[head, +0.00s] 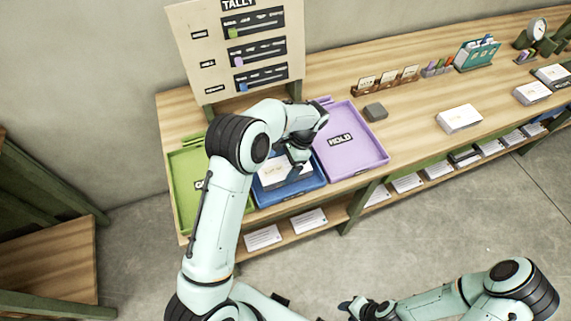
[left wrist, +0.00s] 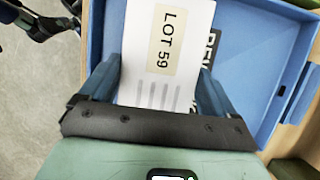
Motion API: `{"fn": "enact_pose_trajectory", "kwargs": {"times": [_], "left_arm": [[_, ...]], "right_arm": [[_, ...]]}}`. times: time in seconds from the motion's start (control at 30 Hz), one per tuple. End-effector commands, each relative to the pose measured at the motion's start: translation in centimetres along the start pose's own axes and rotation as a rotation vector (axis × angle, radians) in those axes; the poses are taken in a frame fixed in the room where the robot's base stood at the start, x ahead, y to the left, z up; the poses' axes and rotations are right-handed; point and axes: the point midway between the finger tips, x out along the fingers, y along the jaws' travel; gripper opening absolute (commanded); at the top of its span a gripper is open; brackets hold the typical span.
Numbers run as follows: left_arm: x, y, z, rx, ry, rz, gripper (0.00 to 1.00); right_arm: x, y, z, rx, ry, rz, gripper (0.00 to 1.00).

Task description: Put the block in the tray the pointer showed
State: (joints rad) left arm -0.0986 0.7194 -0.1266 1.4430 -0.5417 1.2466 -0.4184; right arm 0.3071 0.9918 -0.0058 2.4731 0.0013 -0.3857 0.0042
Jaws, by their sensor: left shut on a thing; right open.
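My left gripper (head: 298,152) is over the blue tray (head: 262,200), shut on a white block with a LOT 59 label (left wrist: 168,45). In the left wrist view its fingers (left wrist: 160,88) are on both sides of the block. The block (head: 271,171) covers part of the blue tray's dark label; I cannot tell whether it touches the floor. The green tray (head: 188,210) stands left, partly hidden by my arm. The purple tray (head: 358,158), labelled HOLD, stands right. My right gripper (head: 350,306) is open and low, away from the table.
A TALLY board (head: 215,65) with green, purple and blue markers stands behind the trays. A small dark block (head: 375,112) lies right of the purple tray. A white paper stack (head: 460,118) and card holders (head: 388,80) are further right. Papers lie on the lower shelf.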

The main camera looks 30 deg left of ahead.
Motion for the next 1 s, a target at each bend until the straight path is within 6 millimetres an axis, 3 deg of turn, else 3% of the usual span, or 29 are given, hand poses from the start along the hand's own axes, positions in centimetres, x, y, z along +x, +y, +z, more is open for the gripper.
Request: {"fn": "enact_pose_trajectory", "kwargs": {"times": [0.37,0.4,0.43,0.77,1.0], "left_arm": [[0.5,-0.1,-0.2,-0.001,0.0,-0.001,0.45],[0.6,0.0,-0.2,-0.001,0.0,-0.001,0.96],[0.6,-0.1,-0.2,-0.001,0.001,-0.001,1.0],[-0.3,-0.1,-0.2,-0.001,0.002,-0.002,1.0],[-5.2,-0.2,-0.2,-0.002,0.005,-0.005,1.0]], "right_arm": [[0.1,0.0,0.0,0.0,0.0,0.0,0.43],[0.1,0.0,0.0,0.0,0.0,0.0,0.43],[0.0,0.0,0.0,0.0,0.0,0.0,0.43],[-0.1,-0.1,-0.1,0.0,0.001,0.0,0.43],[-1.1,-0.7,-0.8,-0.004,0.011,-0.004,0.43]]}}
